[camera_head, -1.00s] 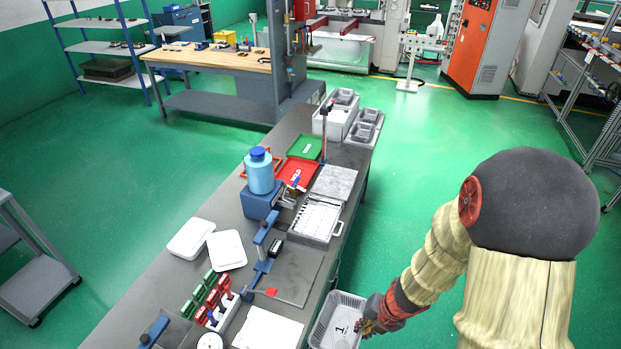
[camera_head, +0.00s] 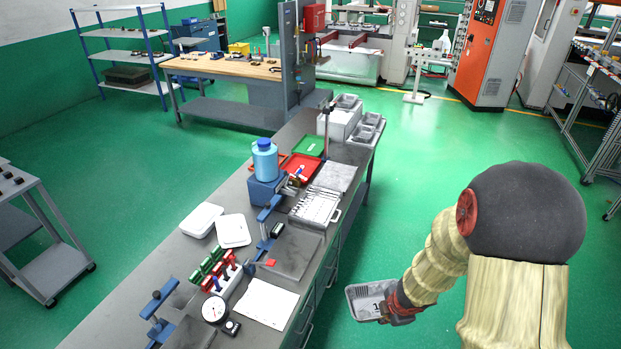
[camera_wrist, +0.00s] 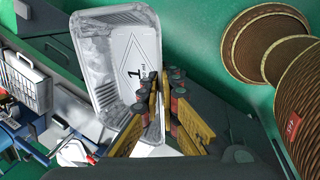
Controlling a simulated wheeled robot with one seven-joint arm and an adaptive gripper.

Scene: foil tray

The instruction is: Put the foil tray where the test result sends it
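The foil tray (camera_head: 360,298) is a shallow silver tray with a white label marked 1. In the head view it hangs in the air right of the bench, over the green floor. My gripper (camera_head: 383,308) is at its right end. In the wrist view the tray (camera_wrist: 92,60) lies tilted, and my gripper (camera_wrist: 163,112) is shut on its rim, one finger each side. A red tray (camera_head: 312,172) and a green tray (camera_head: 309,146) lie on the bench. A blue bottle (camera_head: 265,162) stands on a blue device nearby. No test result is readable.
The long bench (camera_head: 180,248) carries white lids (camera_head: 233,231), a dial gauge (camera_head: 214,309), a paper sheet (camera_head: 267,304) and an open tool case (camera_head: 317,205). Small foil trays (camera_head: 367,127) sit at its far end. Open floor lies right of the bench. A cart (camera_head: 55,272) stands left.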

